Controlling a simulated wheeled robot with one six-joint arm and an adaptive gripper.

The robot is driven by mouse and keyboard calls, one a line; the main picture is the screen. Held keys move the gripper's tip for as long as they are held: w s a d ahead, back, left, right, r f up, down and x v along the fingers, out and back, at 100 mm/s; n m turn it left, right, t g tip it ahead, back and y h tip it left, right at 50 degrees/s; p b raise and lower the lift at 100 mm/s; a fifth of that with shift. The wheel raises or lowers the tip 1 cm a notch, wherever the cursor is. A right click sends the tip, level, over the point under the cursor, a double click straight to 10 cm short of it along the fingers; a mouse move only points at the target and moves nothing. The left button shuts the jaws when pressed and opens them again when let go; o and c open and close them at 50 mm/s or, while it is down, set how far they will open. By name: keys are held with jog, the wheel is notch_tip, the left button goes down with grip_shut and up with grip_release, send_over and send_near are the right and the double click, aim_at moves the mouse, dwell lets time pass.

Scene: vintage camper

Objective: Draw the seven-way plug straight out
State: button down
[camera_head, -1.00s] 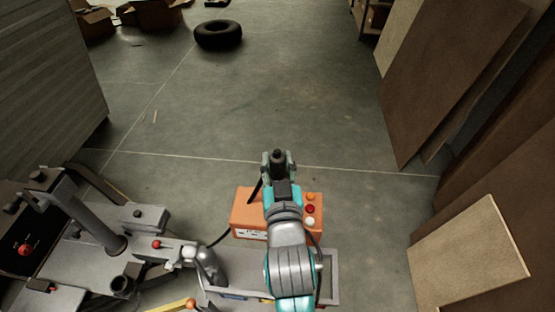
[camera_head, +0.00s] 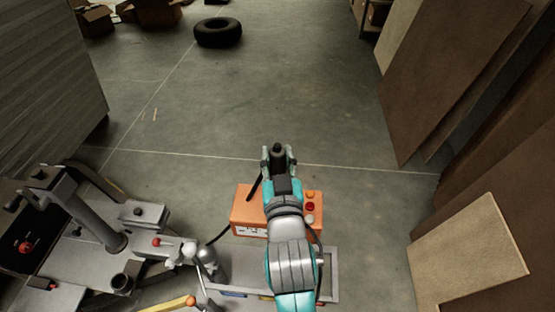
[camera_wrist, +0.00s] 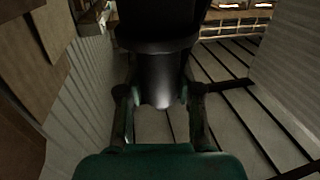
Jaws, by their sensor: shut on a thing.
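My gripper (camera_head: 278,160) is shut on the seven-way plug (camera_head: 277,149), a dark cylinder showing between and just beyond the fingertips in the head view. In the wrist view the plug (camera_wrist: 158,80) is a grey-black round body between the two fingers (camera_wrist: 160,103), with a wider black part above it. A black cable (camera_head: 255,188) hangs beside the gripper on its left. A socket cannot be made out, and I cannot tell whether the plug touches one.
An orange box (camera_head: 247,212) with coloured round lights lies under my arm, over a grey tray (camera_head: 331,270). Grey hitch hardware (camera_head: 95,250) fills the lower left. Brown boards (camera_head: 465,80) lean at right. A tyre (camera_head: 218,33) lies on open floor ahead.

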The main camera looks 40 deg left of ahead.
jog(key=shift+r, duration=1.25)
jog(key=shift+d, duration=0.1)
